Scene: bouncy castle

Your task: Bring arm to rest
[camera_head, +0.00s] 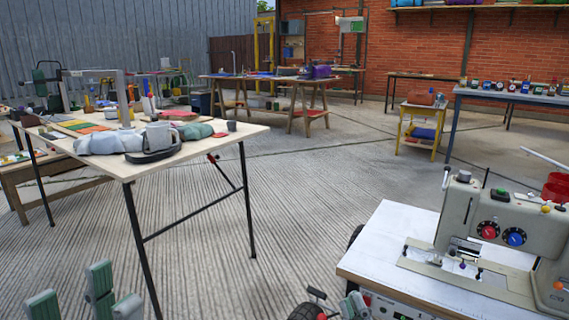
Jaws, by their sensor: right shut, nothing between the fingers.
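My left gripper (85,298) shows at the bottom left edge. Its grey-green fingers point up and stand apart, with nothing seen between them. My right gripper (355,304) shows only as small grey-green fingertips at the bottom edge, close together beside the white sewing table's front left corner. It is shut and empty. Most of both arms lies below the picture, so their pose is hidden.
A sewing machine (500,235) stands on a white-topped table (395,235) at the lower right. A wooden-topped table (215,143) with black legs, holding grey bundles (105,141), is at the left. Ribbed concrete floor (300,215) lies open between them.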

